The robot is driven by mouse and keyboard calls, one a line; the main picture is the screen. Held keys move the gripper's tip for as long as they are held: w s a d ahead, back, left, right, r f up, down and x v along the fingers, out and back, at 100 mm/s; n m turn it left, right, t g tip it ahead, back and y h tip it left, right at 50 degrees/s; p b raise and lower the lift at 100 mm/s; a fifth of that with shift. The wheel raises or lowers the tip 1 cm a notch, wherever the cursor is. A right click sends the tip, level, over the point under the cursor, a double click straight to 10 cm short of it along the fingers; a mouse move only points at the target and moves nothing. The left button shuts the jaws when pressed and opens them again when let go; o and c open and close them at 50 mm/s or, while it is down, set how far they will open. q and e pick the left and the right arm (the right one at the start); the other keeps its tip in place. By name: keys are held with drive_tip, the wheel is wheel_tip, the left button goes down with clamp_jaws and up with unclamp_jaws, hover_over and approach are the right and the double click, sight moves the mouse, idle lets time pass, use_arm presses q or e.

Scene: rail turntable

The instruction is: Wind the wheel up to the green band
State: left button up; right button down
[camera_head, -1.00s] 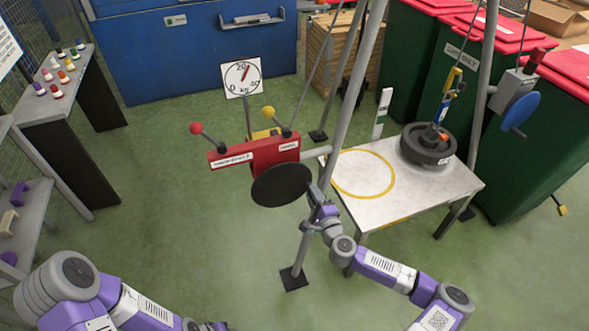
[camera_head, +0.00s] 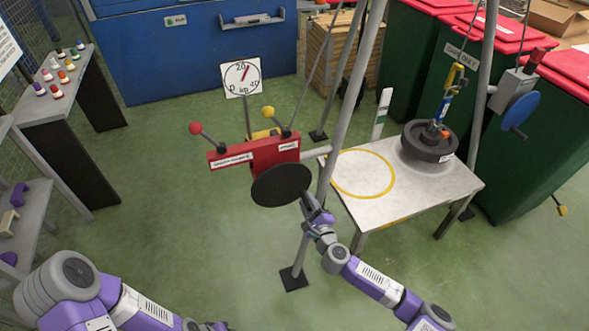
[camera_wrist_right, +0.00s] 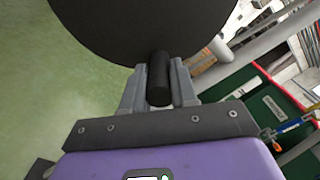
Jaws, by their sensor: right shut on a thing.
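The dark wheel (camera_head: 430,140) hangs from a hook and blue-yellow tackle (camera_head: 447,98) over the right part of the white table (camera_head: 400,205). It looks slightly above the tabletop, with a shadow under it. A white post (camera_head: 381,118) with a green band (camera_head: 386,97) stands behind the table. The red winch (camera_head: 272,150) carries a black crank disc (camera_head: 281,185). My right gripper (camera_head: 306,197) is at the disc's lower right edge. In the right wrist view, my right gripper (camera_wrist_right: 158,92) is shut on the black crank handle (camera_wrist_right: 159,72). My left gripper is out of view.
A yellow ring (camera_head: 363,194) marks the tabletop. Two levers with red (camera_head: 195,128) and yellow (camera_head: 268,112) knobs stick up from the winch. A dial (camera_head: 242,77) stands behind. Grey frame legs (camera_head: 345,110) rise beside the winch.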

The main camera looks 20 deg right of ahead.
drive_tip(key=shift+a+f+m, duration=0.45)
drive_tip(key=shift+f+m, duration=0.05)
drive_tip(key=shift+f, duration=0.1)
drive_tip(key=shift+a+f+m, duration=0.4)
drive_tip(key=shift+a+m, duration=0.2)
drive_tip(key=shift+m, duration=0.3)
drive_tip(key=shift+a+f+m, duration=0.35)
drive_tip(key=shift+a+m, duration=0.2)
drive_tip(key=shift+m, duration=0.35)
drive_tip(key=c, duration=0.7)
unclamp_jaws()
drive_tip(key=shift+r, duration=0.1)
drive_tip(key=shift+s+d, duration=0.1)
drive_tip(key=shift+s, duration=3.9)
